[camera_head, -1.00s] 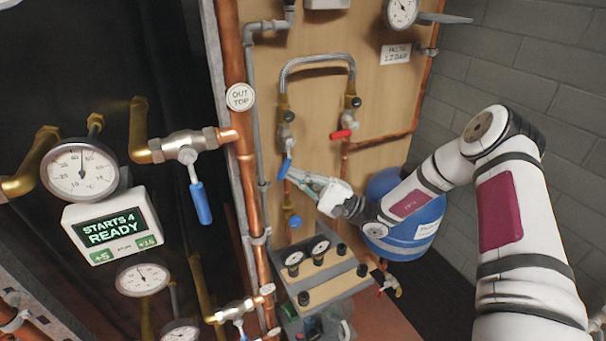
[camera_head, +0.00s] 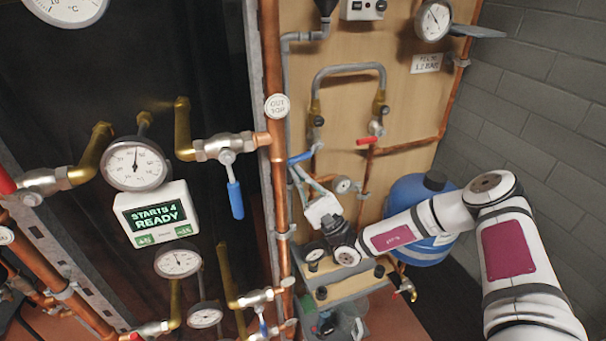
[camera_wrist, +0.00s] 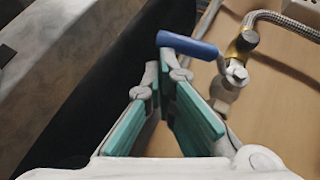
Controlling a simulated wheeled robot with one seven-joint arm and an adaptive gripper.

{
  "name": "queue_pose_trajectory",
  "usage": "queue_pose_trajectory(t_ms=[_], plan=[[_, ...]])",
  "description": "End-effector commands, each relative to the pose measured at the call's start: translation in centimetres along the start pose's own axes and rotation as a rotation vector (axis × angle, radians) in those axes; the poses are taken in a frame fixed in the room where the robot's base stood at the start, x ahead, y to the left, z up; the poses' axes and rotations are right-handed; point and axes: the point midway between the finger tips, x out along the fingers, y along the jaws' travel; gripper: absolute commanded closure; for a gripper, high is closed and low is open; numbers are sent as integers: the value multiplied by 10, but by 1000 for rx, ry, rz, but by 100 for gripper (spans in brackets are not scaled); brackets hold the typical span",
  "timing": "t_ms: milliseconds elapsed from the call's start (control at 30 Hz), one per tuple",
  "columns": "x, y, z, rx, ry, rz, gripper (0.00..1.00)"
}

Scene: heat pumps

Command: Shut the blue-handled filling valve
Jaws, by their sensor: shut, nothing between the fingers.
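The blue-handled valve on the wooden board sits below the left end of the grey looped hose. In the head view its blue handle (camera_head: 300,157) points left and slightly down, across the pipe. In the wrist view the blue handle (camera_wrist: 190,45) lies crosswise, left of the metal valve body (camera_wrist: 232,78). My gripper (camera_head: 296,170) is just below the handle's free end. In the wrist view my gripper (camera_wrist: 163,68) has its fingertips together with nothing between them, close under the handle's left end. I cannot tell whether they touch it.
A red-handled valve (camera_head: 368,141) sits right of it, under the looped hose (camera_head: 347,70). A larger blue-handled valve (camera_head: 235,198) hangs at left, beyond the copper pipe (camera_head: 273,120).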

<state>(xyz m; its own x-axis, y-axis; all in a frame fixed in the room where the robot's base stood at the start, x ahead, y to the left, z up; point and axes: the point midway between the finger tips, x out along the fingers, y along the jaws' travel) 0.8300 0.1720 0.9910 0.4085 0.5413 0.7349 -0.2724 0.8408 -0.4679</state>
Motion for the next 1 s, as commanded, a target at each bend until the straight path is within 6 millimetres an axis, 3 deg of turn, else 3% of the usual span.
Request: queue_pose_trajectory(t_ms=[367,1000], plan=[[11,2,7,0,-3,3,100],[8,2,7,-1,-1,3,100]])
